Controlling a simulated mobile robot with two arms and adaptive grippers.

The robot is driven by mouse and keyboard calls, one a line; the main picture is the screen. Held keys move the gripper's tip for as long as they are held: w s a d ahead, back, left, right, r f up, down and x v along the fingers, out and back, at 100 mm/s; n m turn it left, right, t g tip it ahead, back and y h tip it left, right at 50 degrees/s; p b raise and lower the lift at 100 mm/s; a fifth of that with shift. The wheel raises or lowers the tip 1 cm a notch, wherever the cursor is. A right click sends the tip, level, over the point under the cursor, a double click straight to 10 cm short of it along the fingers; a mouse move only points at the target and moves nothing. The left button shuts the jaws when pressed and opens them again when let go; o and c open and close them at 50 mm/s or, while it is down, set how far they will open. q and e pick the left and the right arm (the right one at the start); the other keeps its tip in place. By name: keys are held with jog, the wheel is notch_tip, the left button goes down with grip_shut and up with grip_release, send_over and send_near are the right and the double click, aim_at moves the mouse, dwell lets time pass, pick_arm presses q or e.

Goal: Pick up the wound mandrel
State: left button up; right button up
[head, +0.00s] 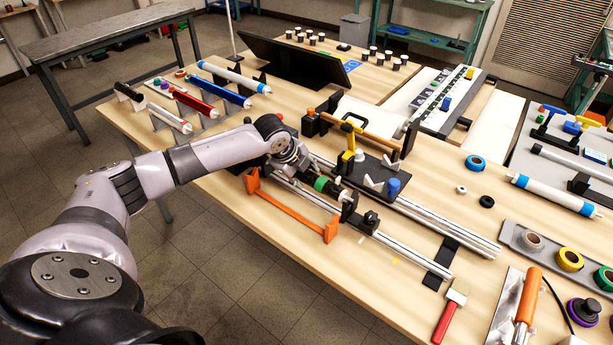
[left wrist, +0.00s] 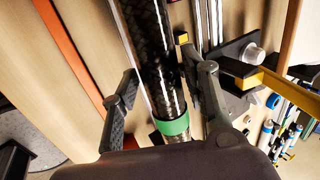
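The wound mandrel (left wrist: 153,50) is a dark, glossy carbon-wrapped tube with a green band (left wrist: 173,126) at its near end in the left wrist view. In the head view its green end (head: 321,184) shows in the winder on the table, and the rest is largely hidden by my left gripper. My left gripper (left wrist: 167,72) is open, with one finger on each side of the mandrel. A gap shows on the left side; I cannot tell whether the right finger touches. In the head view the left gripper (head: 297,161) is over the winder. My right gripper is not in view.
An orange bar guard (head: 292,208) runs along the winder's front. Metal rails (head: 425,215) extend right. A yellow-and-black fixture (head: 347,150) stands close behind the gripper. Several tubes on stands (head: 200,105) lie at left; a red-handled brush (head: 449,318) lies near the front edge.

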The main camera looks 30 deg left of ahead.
pick_arm(q)
grip_shut()
jog(key=shift+r, duration=0.1)
dwell(0.4)
